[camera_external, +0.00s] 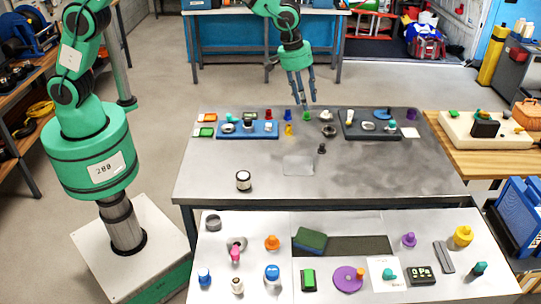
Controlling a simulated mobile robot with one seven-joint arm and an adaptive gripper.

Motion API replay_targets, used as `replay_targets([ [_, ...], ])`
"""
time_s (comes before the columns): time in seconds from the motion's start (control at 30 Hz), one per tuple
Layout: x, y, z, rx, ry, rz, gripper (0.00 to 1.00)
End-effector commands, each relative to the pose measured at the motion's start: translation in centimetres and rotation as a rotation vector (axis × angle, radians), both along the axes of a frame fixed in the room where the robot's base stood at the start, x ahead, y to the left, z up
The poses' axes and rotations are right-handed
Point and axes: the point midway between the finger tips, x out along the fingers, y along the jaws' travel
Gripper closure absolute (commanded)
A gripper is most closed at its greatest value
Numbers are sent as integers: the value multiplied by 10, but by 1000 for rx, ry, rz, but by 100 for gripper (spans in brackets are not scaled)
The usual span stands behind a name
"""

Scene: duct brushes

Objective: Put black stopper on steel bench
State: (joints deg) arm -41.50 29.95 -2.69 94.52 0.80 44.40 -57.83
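A small dark stopper-shaped piece (322,149) stands on the steel bench (225,165), right of the bench's middle; it looks like the black stopper, but it is too small to be sure. My gripper (306,101) points down over the back of the bench, behind and a little left of that piece. Its fingers look apart, and I see nothing held between them. A small green piece (306,116) is just below the fingertips; I cannot tell whether they touch it.
A blue tray (270,134) and a dark tray (352,132) hold small parts at the back. A white-topped jar (243,180) stands at front left. A nearer table (330,222) carries several knobs and stoppers. The bench's front middle is mostly clear.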

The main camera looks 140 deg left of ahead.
Motion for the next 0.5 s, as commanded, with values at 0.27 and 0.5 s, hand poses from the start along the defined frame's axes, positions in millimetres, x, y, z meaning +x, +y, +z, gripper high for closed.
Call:
replay_targets([
  [0.27, 1, -100, 72, 46, -7, -225, 64],
  [0.5, -13, -183, 120, 89, -13, -416, 64],
])
